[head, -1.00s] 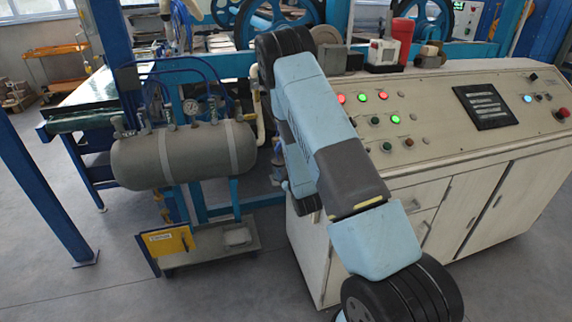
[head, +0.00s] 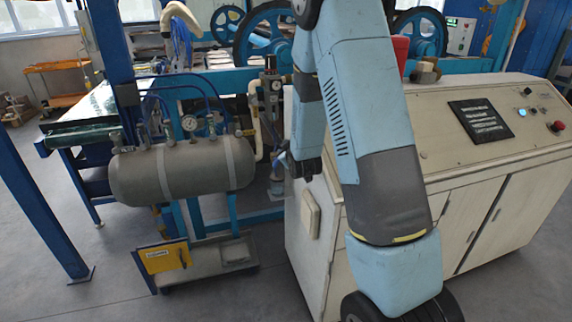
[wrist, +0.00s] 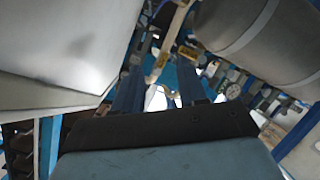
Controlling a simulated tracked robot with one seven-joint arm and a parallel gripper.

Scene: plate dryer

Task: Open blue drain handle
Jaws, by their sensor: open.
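My gripper (head: 290,166) is dark and sits in the head view just right of the grey tank, in front of the air-line fittings (head: 271,88). In the wrist view its two fingers (wrist: 160,92) are apart with nothing held between them. Past the fingers are a beige pipe (wrist: 174,36) and small fittings, with the grey tank (wrist: 262,28) at upper right. I cannot clearly pick out the blue drain handle.
The tank (head: 182,172) with its gauge and blue hoses stands left of my gripper. The beige control cabinet (head: 312,262) is close on the right. A low trolley with a yellow box (head: 165,257) sits beneath the tank. Clear floor lies at the front left.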

